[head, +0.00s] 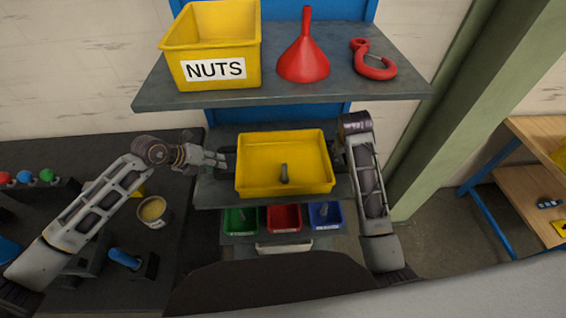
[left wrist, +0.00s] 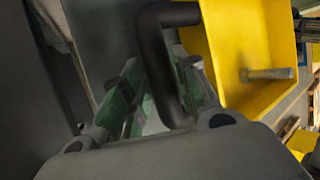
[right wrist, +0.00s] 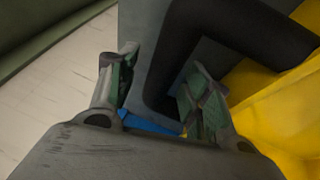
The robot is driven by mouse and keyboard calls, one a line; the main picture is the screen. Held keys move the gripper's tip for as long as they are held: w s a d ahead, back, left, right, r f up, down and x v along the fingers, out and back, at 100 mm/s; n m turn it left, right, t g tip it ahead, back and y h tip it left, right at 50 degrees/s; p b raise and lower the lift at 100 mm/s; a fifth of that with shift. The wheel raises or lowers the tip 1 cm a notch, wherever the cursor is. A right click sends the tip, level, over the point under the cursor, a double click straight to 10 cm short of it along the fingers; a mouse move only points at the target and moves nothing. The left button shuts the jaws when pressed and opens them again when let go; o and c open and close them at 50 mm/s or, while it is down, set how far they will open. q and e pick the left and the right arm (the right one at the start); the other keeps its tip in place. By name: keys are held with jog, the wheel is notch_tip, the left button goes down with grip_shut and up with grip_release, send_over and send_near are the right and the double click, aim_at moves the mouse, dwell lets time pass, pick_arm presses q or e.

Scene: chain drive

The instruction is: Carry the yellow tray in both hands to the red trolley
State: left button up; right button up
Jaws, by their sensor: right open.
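The yellow tray (head: 255,187) rests on a grey shelf in the middle of the head view, with a small grey peg-like part (head: 284,174) in it. My left gripper (head: 219,160) is at the tray's left side. In the left wrist view, the tray's black left handle (left wrist: 163,60) lies between its fingers; whether they press on it cannot be told. My right gripper is at the tray's right side, largely hidden by my arm in the head view. In the right wrist view its open fingers (right wrist: 160,85) have the black right handle (right wrist: 178,60) between them. No red trolley shows.
Above the tray is a shelf (head: 225,98) with a yellow NUTS bin (head: 215,35), red funnel (head: 305,55) and red hook (head: 373,62). Green, red and blue bins sit below. A green post (head: 455,95) and wooden shelves (head: 520,195) stand right; a cluttered dark bench is left.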

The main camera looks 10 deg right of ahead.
pick_arm(q)
jog(key=shift+x, duration=0.8)
pick_arm(e)
jog(key=shift+w+d+f, duration=0.1)
jog(key=shift+w+f, duration=0.05)
jog(key=shift+f, duration=0.25)
pick_arm(q)
grip_shut()
pick_arm(e)
jog(key=c, duration=0.7)
grip_shut()
pick_arm(q)
jog(key=shift+r, duration=0.1)
pick_arm(e)
jog(key=shift+r, duration=0.1)
